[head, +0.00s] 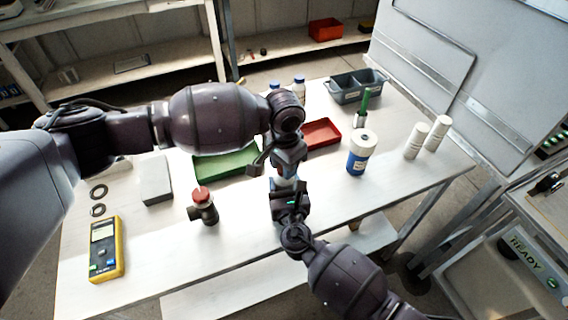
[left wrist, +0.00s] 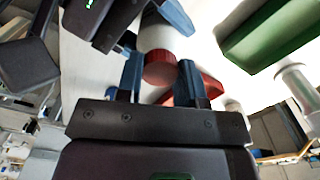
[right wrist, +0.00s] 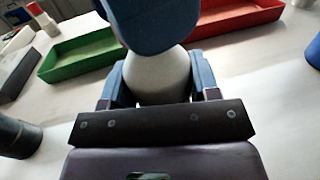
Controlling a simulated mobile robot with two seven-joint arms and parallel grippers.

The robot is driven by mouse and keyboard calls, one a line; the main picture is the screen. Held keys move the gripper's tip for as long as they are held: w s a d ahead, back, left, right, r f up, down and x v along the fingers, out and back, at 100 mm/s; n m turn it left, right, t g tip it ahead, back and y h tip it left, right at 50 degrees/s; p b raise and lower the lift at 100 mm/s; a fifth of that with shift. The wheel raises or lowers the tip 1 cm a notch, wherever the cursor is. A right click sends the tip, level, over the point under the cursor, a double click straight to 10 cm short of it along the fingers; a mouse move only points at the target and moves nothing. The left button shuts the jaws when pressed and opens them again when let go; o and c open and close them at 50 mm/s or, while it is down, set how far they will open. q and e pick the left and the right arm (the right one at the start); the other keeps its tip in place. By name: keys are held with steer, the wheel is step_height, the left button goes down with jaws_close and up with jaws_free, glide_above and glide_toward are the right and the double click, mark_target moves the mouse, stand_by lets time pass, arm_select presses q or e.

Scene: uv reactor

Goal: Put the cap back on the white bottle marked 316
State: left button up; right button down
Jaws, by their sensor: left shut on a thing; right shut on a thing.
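A white bottle (right wrist: 158,76) is held between the blue fingers of my right gripper (right wrist: 158,85). It shows as a small pale patch (head: 284,183) between both grippers in the head view. Its marking cannot be read. My left gripper (left wrist: 160,82) is shut on a red cap (left wrist: 160,70), with the white bottle (left wrist: 158,32) just beyond it and roughly in line. In the head view my left gripper (head: 287,168) is directly above my right gripper (head: 287,190). Whether cap and bottle touch is hidden, as a left finger (right wrist: 160,25) covers the bottle's top in the right wrist view.
A green tray (head: 205,177) and a red tray (head: 322,143) lie behind the grippers. A yellow meter (head: 105,250) lies front left. The front right tabletop is clear.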

arm_select(q)
steer(key=m, duration=0.4)
steer(key=shift+m, duration=0.3)
steer(key=m, duration=1.8)
steer(key=shift+m, duration=0.3)
steer(key=m, duration=0.7)
steer(key=shift+f, duration=0.1)
steer(key=o, duration=1.1)
step_height(320, 180, up, 12)
steer(key=shift+r, duration=0.1)
